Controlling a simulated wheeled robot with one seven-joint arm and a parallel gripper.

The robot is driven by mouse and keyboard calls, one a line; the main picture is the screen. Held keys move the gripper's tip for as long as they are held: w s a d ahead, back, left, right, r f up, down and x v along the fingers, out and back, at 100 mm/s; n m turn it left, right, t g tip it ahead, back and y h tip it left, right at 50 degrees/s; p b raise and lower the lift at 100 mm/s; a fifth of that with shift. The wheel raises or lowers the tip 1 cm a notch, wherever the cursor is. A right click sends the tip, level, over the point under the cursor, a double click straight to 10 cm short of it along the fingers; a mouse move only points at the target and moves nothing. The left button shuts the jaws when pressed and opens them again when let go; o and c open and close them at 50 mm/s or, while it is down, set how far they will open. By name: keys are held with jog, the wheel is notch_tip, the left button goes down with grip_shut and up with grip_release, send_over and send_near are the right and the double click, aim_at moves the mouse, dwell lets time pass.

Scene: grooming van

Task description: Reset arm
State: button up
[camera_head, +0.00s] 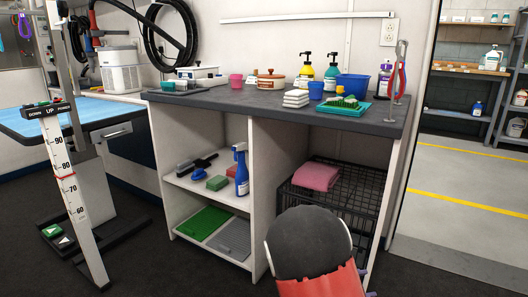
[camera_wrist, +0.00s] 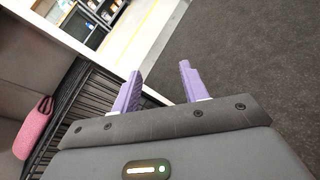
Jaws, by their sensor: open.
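My gripper (camera_wrist: 158,92) shows in the wrist view with its two purple fingers apart and nothing between them. Beyond the fingers are the dark floor and the white edge of the cabinet side. In the head view my dark, rounded arm link with a red part fills the bottom centre, in front of the cabinet's right opening. Only small purple bits of the fingers show there, at the lower right of the red part; the rest is hidden.
A grey-topped cabinet (camera_head: 237,109) carries bottles, bowls and folded cloths. A black wire basket (camera_head: 342,199) with a pink towel (camera_head: 316,176) is on its right side, close to my arm; the towel also shows in the wrist view (camera_wrist: 33,128). A blue-topped table (camera_head: 95,112) stands left.

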jog(key=s+r+m+g+y+p, duration=0.2)
jog(key=s+r+m+g+y, duration=0.2)
jog(key=s+r+m+y, duration=0.55)
jog(key=s+a+r+m+t+y+p, duration=0.2)
jog(key=s+a+r+m+t+y, duration=0.2)
jog(key=s+a+r+m, duration=0.3)
jog(key=s+a+r, duration=0.3)
jog(key=s+r, duration=0.1)
jog(key=s, duration=0.3)
jog(key=shift+a+t+y+p, duration=0.3)
jog(key=shift+t+y, duration=0.05)
jog(key=shift+t, duration=0.05)
jog(key=shift+c, duration=0.3)
dwell(0.9)
